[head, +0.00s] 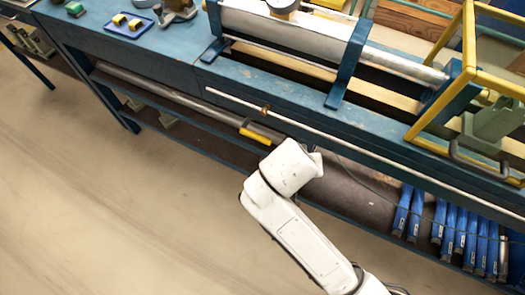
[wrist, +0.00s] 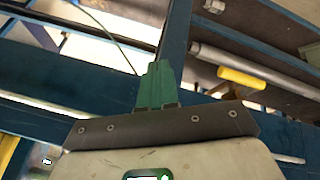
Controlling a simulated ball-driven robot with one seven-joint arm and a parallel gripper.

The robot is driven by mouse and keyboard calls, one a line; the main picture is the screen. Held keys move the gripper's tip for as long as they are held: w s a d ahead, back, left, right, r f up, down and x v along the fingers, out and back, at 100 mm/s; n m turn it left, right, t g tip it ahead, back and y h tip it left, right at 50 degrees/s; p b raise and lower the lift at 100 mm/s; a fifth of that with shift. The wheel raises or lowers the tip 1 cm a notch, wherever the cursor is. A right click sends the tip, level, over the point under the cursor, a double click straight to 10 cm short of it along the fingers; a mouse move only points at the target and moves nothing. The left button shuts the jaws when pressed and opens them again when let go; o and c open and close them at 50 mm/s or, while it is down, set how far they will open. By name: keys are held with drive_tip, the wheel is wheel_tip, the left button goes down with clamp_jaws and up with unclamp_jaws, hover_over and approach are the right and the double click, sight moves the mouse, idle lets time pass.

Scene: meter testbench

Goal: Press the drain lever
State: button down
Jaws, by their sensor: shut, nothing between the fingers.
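The drain lever appears to be the short yellow handle (head: 256,135) below the front edge of the blue bench, just up and left of my white arm's end in the head view. In the wrist view the yellow handle (wrist: 242,79) is to the right of my gripper, beside a grey pipe. My gripper (wrist: 158,66) shows there as green fingers, shut together and empty, with a visible gap in the picture between them and the handle. In the head view the fingers are hidden behind my arm.
The blue bench (head: 150,60) carries a large grey cylinder (head: 290,35). A thin white rod (head: 340,137) runs along its front. A yellow frame (head: 440,85) stands at the right. Floor at left is clear.

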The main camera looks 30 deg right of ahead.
drive_tip(key=w+a+r+m+t+h+b, duration=0.3)
drive_tip(key=w+a+m+b, duration=0.2)
drive_tip(key=w+a, duration=0.4)
drive_tip(key=shift+a+t+h+b, duration=0.4)
drive_tip(key=shift+a+b, duration=0.25)
drive_tip(key=shift+a, duration=0.6)
hover_over(263, 142)
drive_tip(key=s+a, duration=0.1)
drive_tip(key=s, duration=0.1)
wheel_tip(263, 142, down, 6)
wheel_tip(263, 142, down, 2)
drive_tip(key=shift+w+a+f+b, duration=0.1)
drive_tip(key=shift+w+b, duration=0.05)
drive_tip(key=shift+b, duration=0.25)
drive_tip(key=shift+w+f, duration=0.1)
drive_tip(key=shift+f, duration=0.5)
drive_tip(key=shift+d+f, duration=0.1)
drive_tip(key=shift+d, duration=0.1)
